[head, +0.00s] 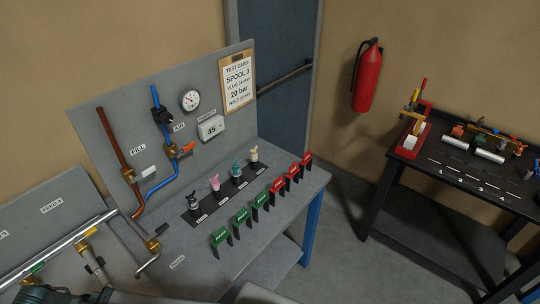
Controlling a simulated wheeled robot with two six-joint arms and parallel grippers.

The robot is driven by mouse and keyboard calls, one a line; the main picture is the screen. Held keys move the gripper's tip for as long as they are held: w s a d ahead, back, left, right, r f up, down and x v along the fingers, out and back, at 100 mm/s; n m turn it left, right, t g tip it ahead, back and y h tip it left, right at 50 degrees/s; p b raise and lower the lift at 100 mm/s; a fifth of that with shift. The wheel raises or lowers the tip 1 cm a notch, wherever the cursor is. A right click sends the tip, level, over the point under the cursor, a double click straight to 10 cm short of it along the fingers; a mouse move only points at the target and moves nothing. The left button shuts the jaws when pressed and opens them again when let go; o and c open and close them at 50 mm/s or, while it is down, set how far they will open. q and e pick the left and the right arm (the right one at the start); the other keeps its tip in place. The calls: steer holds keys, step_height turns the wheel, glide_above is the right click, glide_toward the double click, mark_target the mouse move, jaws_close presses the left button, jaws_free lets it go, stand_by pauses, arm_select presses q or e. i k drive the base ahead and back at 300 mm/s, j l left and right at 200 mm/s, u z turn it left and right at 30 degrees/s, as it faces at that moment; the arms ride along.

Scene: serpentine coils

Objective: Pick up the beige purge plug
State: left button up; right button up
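The beige purge plug (254,155) stands upright at the far right end of a row of small plugs on a dark strip on the grey bench. A teal plug (236,171) stands next to it, then a pink plug (214,184), then a dark plug (193,201) at the near left end. Nothing covers the beige plug's upper part.
Green tags (241,215) and red tags (292,172) stand along the bench's front edge, before the plugs. Behind rises a grey panel with a gauge (190,100), pipes and a test card (237,82). A black table (448,180) stands right, across open floor.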

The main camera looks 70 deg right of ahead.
mark_target(254, 156)
steer(key=z, duration=0.4)
steer(key=l+z, duration=0.1)
steer(key=z, duration=0.7)
steer(key=l+z, duration=0.15)
steer(key=z, duration=0.3)
steer(key=l+z, duration=0.1)
steer(key=z, duration=0.3)
steer(key=k, duration=0.05)
